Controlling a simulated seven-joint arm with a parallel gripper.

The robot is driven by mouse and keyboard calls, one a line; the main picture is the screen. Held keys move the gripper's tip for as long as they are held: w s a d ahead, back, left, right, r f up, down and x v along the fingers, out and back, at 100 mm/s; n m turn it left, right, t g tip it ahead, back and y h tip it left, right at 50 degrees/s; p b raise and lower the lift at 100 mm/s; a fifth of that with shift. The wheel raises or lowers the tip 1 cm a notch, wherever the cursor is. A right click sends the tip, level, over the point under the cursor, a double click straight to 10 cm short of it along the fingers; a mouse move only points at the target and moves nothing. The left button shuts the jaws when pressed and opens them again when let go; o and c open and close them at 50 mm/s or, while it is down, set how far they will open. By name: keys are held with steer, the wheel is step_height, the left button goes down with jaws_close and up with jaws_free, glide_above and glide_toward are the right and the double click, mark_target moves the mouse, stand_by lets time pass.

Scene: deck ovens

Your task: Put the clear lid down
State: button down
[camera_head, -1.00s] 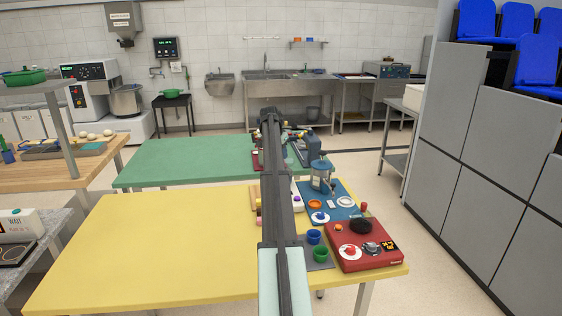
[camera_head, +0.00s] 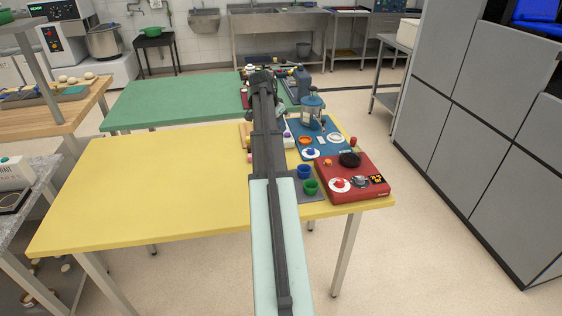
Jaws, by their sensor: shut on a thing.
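My arm (camera_head: 264,140) reaches straight away from me over the yellow table (camera_head: 150,190), and its far end shows over the green table (camera_head: 170,103). I cannot make out my gripper or its fingertips; the arm hides that area. I cannot pick out the clear lid either. A clear jar-like vessel with a blue top (camera_head: 312,112) stands on the blue board (camera_head: 328,148) right of the arm. I cannot tell whether it has to do with the lid.
The yellow table's left part is clear. Grey cabinets (camera_head: 460,130) rise at right.

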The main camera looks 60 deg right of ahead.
steer(key=shift+s+a+f+m, duration=0.1)
steer(key=shift+s+a+m, duration=0.3)
steer(key=shift+s+a, duration=0.2)
steer(key=shift+d+m+g, duration=0.15)
steer(key=shift+m+g, duration=0.25)
steer(key=shift+m, duration=0.2)
steer(key=shift+f, duration=5)
steer(key=shift+f+y, duration=0.15)
steer(key=shift+y, duration=0.15)
steer(key=c, duration=0.9)
jaws_free()
steer(key=shift+c, duration=0.2)
steer(key=v, duration=1.2)
